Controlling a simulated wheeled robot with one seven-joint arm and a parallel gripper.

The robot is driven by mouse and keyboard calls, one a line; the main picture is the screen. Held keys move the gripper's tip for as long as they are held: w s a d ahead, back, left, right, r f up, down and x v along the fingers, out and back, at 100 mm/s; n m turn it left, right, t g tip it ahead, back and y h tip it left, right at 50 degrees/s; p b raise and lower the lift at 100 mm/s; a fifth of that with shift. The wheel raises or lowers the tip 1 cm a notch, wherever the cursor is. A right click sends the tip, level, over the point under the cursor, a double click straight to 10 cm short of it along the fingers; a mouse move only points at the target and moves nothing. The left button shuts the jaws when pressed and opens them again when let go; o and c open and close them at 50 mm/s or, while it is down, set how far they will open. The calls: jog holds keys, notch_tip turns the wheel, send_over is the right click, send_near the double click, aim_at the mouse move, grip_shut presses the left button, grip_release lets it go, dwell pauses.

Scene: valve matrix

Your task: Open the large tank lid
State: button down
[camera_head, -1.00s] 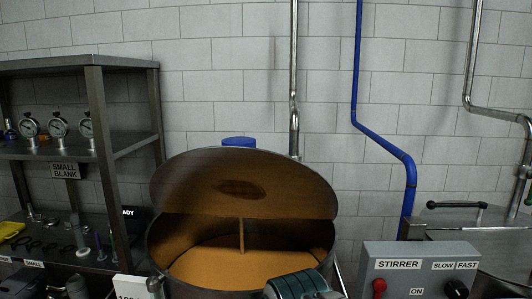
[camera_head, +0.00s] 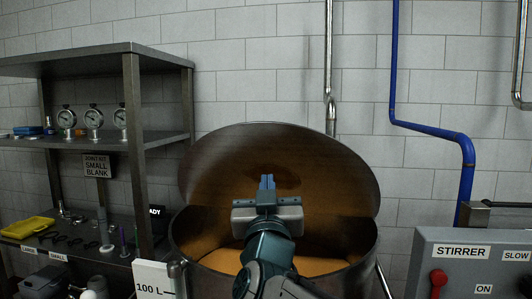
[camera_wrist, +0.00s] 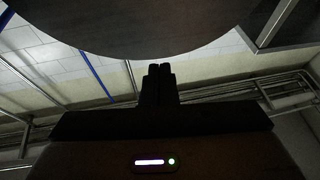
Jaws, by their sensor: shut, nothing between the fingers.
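The large tank (camera_head: 190,238) stands in the middle of the head view with orange-brown contents showing inside. Its round brown lid (camera_head: 325,165) is tilted up and back, leaving the tank's mouth uncovered at the front. My gripper (camera_head: 266,182) is shut and empty, raised above the tank's mouth in front of the lid's inner face. It hides part of the lid and the contents. In the wrist view, my shut fingers (camera_wrist: 160,72) point up toward the lid's dark curved edge (camera_wrist: 150,45). I cannot tell whether they touch the lid.
A metal shelf (camera_head: 160,143) with gauges and small parts stands at the left. A stirrer control box (camera_head: 465,265) is at the right front. A 100 L sign (camera_head: 150,280) is at the tank's left. Blue (camera_head: 394,60) and steel pipes (camera_head: 329,60) run down the tiled wall.

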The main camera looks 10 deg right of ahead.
jog(key=s+d+r+m+h, duration=0.1)
jog(key=d+m+h, duration=0.1)
jog(key=m+h, duration=0.15)
jog(key=p, duration=0.4)
send_near(287, 125)
jog(key=shift+n+h, duration=0.35)
jog(key=shift+h, duration=0.1)
jog(key=x, duration=0.7)
jog(key=shift+f, duration=0.15)
jog(key=shift+w, duration=0.1)
